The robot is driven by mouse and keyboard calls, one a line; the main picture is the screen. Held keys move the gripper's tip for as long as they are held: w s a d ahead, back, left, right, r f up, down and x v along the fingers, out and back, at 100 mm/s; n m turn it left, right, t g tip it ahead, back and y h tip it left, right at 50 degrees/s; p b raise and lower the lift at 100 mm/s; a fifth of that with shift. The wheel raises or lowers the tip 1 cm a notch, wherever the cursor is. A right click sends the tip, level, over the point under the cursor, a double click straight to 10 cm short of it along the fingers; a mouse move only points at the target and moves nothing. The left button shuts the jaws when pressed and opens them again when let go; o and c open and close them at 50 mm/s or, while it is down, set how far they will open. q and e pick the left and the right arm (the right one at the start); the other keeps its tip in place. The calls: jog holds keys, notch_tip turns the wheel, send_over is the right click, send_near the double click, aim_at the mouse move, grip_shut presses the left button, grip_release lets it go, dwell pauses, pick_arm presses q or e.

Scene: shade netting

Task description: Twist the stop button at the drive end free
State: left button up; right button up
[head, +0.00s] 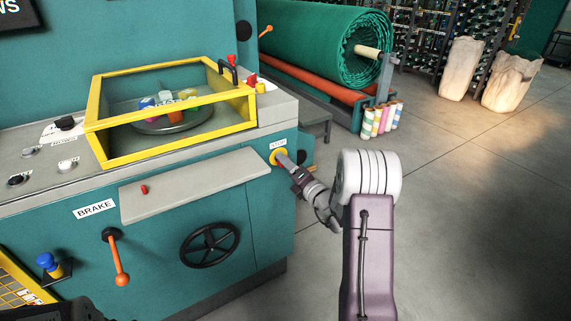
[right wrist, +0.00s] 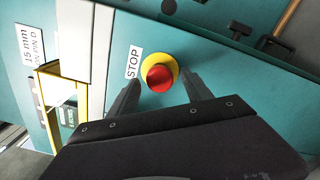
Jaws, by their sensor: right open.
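The stop button is a round red knob (right wrist: 160,78) on a yellow disc (right wrist: 174,62), beside a STOP label (right wrist: 133,62), in the right wrist view. In the head view its yellow disc (head: 276,158) shows on the end of the teal machine front, mostly behind my gripper. My right gripper (right wrist: 163,88) is open and empty, facing the button, with one finger on each side of it in the picture. I cannot tell whether the fingertips touch the panel.
A grey shelf (head: 195,189) juts from the machine (head: 160,240) left of the button. A handwheel (head: 210,244) and orange brake lever (head: 118,262) sit below. A yellow-framed guard (head: 170,147) stands on top.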

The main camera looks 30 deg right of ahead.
jog(key=shift+w, duration=0.7)
jog(key=c, duration=1.2)
jog(key=shift+o, duration=0.2)
jog(key=m+p, duration=0.3)
jog(key=m, duration=0.1)
jog(key=m+p, duration=0.3)
jog(key=m, duration=0.2)
jog(key=m+p, duration=0.4)
jog(key=shift+r+m, duration=0.3)
jog(key=shift+m, duration=0.1)
jog(key=o, duration=1.2)
jog(key=shift+f+b, duration=0.3)
